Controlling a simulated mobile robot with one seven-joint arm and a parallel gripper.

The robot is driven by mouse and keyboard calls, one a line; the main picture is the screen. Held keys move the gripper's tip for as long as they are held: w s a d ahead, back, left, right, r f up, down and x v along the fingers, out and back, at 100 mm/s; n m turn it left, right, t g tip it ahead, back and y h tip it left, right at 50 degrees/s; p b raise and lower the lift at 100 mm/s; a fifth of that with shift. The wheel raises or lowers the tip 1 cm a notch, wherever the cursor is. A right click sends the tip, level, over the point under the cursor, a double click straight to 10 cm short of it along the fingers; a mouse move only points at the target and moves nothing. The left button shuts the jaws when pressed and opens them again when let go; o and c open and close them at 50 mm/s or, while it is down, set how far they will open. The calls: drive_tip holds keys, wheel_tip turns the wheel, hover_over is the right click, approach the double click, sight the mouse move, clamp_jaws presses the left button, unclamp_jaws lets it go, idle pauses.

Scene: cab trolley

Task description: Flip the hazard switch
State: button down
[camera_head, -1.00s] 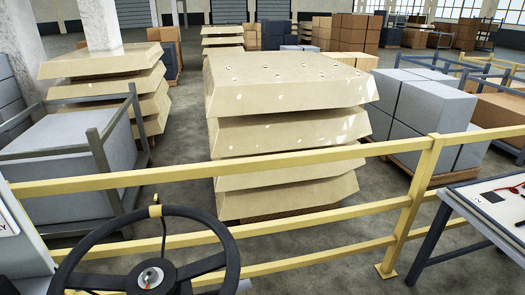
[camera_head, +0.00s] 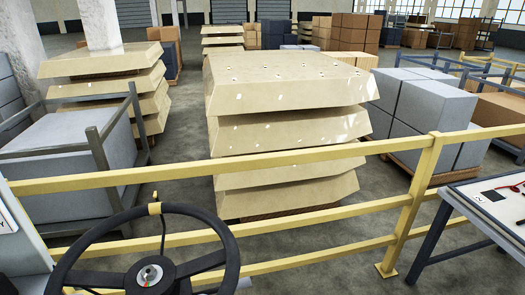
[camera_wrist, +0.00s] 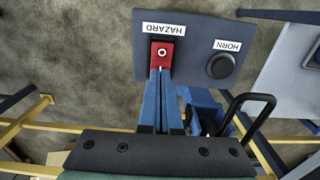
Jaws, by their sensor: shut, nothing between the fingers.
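The hazard switch (camera_wrist: 162,53) has a red square plate with a round metal centre. It sits below the HAZARD label (camera_wrist: 164,29) on a grey panel (camera_wrist: 200,75) in the wrist view. My gripper (camera_wrist: 160,71) has its two blue fingers together, tips at the lower edge of the red plate. They look empty. I cannot tell whether the tips touch the switch or which way it is set. The head view shows neither my gripper nor the hazard switch.
A black round button (camera_wrist: 221,66) under the HORN label (camera_wrist: 228,45) sits right of the switch. A black bent handle (camera_wrist: 254,103) stands right of my fingers. The head view shows a steering wheel (camera_head: 228,240), yellow rails (camera_head: 290,158) and stacked pale crates (camera_head: 285,85).

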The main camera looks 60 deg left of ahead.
wheel_tip(320, 180, up, 7)
drive_tip(key=p, duration=0.7)
drive_tip(key=shift+f+p, duration=0.1)
drive_tip(key=shift+p, duration=0.25)
idle(0.5)
